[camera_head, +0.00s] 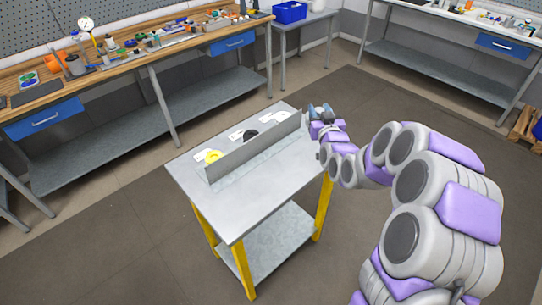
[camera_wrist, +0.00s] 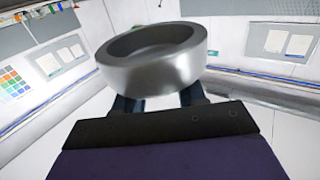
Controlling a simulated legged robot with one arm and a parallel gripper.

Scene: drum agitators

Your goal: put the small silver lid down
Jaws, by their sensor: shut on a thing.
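The small silver lid (camera_wrist: 155,68) fills the upper middle of the wrist view, a round metal cup shape with its open hollow showing. My gripper (camera_wrist: 157,100) is shut on it, with the dark fingers reaching up under its lower edge. In the head view my gripper (camera_head: 322,112) is at the far right corner of the small grey table (camera_head: 185,172), by the end of an upright metal plate. The lid is too small to make out clearly there.
The upright plate (camera_head: 255,148) runs along the table. Behind it are a yellow ring (camera_head: 212,156), a black round piece (camera_head: 250,134) and a white round piece (camera_head: 282,116), with white labels. The near part of the tabletop is clear. Benches stand behind.

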